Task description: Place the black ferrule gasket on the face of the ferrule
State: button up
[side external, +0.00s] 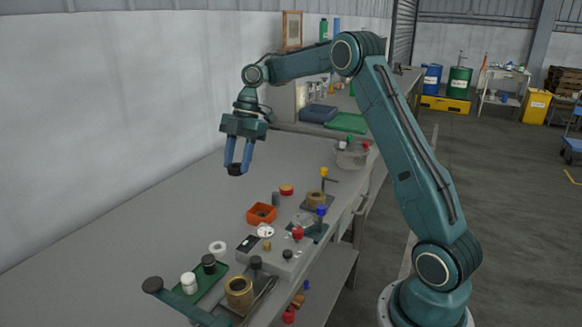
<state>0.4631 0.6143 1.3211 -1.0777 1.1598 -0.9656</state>
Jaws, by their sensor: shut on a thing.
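My gripper (237,168), with blue fingers, is high above the grey bench and shut on a small black piece, the black ferrule gasket (235,171), at its fingertips. The gasket is clear of every surface. The ferrule is hard to single out at this size. A brass-coloured round fitting (316,198) sits on a dark plate at the bench's right side, and a larger brass-coloured hollow cylinder (239,288) stands at the near end. I cannot tell which one is the ferrule. My gripper is up and to the left of the first fitting.
An orange-red bin (261,214), a white ring (217,247), a green tray (203,283) with small jars and a grey box (270,257) with knobs crowd the near bench. A grey bucket (352,156) stands farther back. The bench's left side is clear.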

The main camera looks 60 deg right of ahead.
jog(key=s+d+f+n+g, duration=0.2)
jog(key=s+d+f+n, duration=0.2)
jog(key=s+d+n, duration=0.1)
jog(key=n+g+h, duration=0.2)
jog(key=n, duration=0.5)
send_over(304, 221)
jog(key=shift+w+d+f, duration=0.15)
jog(key=shift+f, duration=0.4)
jog(key=shift+w+d+f, duration=0.15)
jog(key=shift+f, duration=0.4)
jog(key=shift+w+d+f, duration=0.15)
jog(key=shift+f, duration=0.4)
jog(key=shift+f, duration=0.1)
jog(key=shift+f, duration=3.9)
jog(key=shift+f, duration=0.1)
jog(key=o, duration=1)
jog(key=shift+c, duration=0.2)
